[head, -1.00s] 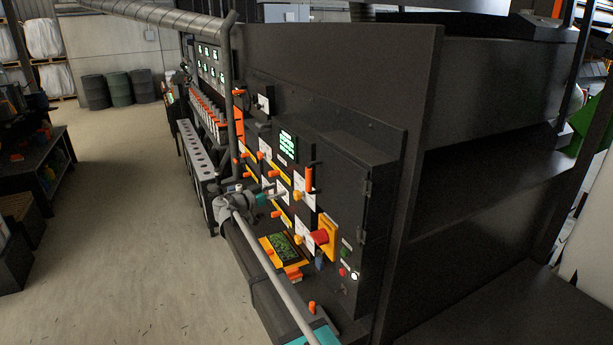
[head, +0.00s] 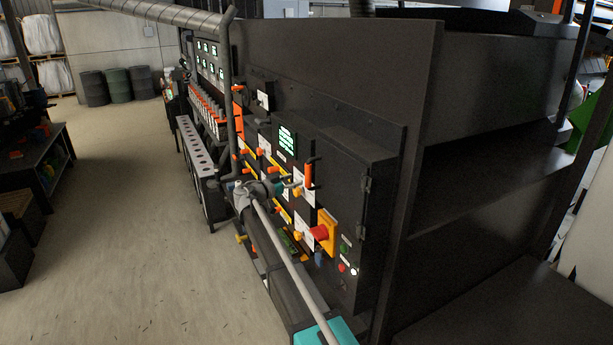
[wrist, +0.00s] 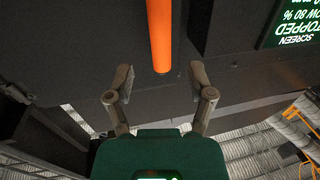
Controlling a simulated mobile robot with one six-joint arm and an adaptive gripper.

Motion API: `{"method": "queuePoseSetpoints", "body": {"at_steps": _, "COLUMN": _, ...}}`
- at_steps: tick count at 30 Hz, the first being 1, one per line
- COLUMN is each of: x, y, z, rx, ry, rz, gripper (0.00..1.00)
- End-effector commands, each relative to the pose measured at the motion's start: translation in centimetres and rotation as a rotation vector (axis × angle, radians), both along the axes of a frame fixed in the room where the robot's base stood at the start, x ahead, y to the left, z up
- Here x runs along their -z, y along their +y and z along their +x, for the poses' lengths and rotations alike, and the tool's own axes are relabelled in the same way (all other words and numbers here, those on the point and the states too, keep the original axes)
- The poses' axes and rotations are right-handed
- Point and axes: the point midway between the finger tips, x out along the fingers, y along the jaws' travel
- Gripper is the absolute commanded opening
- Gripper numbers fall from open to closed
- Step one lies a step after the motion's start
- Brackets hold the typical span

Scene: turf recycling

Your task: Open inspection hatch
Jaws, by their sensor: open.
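The inspection hatch appears to be the dark door (head: 340,200) on the machine's near side, with hinges on its right edge; it looks shut. An upright orange handle (head: 308,175) sits near its upper left edge. In the wrist view the orange handle (wrist: 160,35) comes down from the top, its end centred just beyond my fingertips. My gripper (wrist: 161,78) is open and empty, with a finger on each side of the handle's line. In the head view my gripper (head: 297,185) is beside the handle's lower part; whether they touch is unclear.
A red stop button on a yellow plate (head: 323,234) is below the handle. A lit green screen (head: 287,139) is above left; it also shows in the wrist view (wrist: 292,22). Several orange levers line the panel to the left. The floor (head: 150,230) at left is clear.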

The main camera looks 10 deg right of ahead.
Motion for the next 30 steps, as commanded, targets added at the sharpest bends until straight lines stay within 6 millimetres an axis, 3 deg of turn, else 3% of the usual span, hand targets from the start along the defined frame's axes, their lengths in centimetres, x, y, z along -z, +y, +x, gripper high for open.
{"method": "queuePoseSetpoints", "body": {"at_steps": 6, "x": 0.0, "y": -3.0, "z": 1.8, "rx": 0.001, "ry": 0.000, "rz": 0.000, "gripper": 0.69}}
{"method": "queuePoseSetpoints", "body": {"at_steps": 13, "x": 0.0, "y": -5.1, "z": 2.9, "rx": 0.000, "ry": 0.000, "rz": 0.000, "gripper": 0.69}}
{"method": "queuePoseSetpoints", "body": {"at_steps": 28, "x": 0.0, "y": -5.8, "z": 3.3, "rx": -0.002, "ry": 0.000, "rz": 0.000, "gripper": 0.69}}
{"method": "queuePoseSetpoints", "body": {"at_steps": 30, "x": 0.0, "y": -5.8, "z": 3.3, "rx": -0.002, "ry": 0.000, "rz": 0.000, "gripper": 0.56}}
